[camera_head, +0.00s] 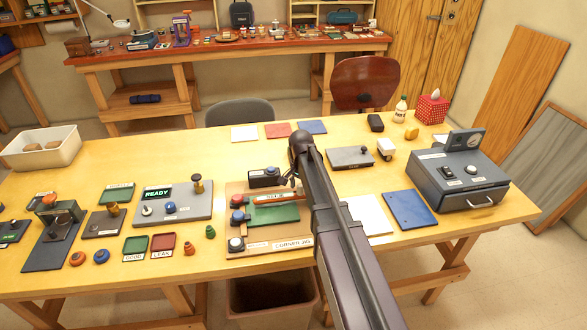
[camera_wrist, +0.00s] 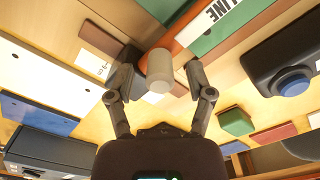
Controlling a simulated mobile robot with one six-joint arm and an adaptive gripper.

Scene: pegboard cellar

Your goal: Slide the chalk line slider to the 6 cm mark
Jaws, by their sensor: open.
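A pale grey cylindrical knob (camera_wrist: 159,72), which looks like the chalk line slider's handle, stands at an orange strip in the wrist view. My gripper (camera_wrist: 160,68) is open, with one finger on each side of the knob; I cannot tell whether they touch it. A white label ending in "LINE" (camera_wrist: 222,12) lies beside the strip. In the head view, my gripper (camera_head: 291,181) hangs at the right end of the white label (camera_head: 271,197) on the jig board (camera_head: 284,233). My arm hides part of that board. The slider's mark reading is not legible.
A black box (camera_head: 264,178) stands behind the label. Red (camera_head: 238,200) and blue (camera_head: 238,217) knobs are on the board's left.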

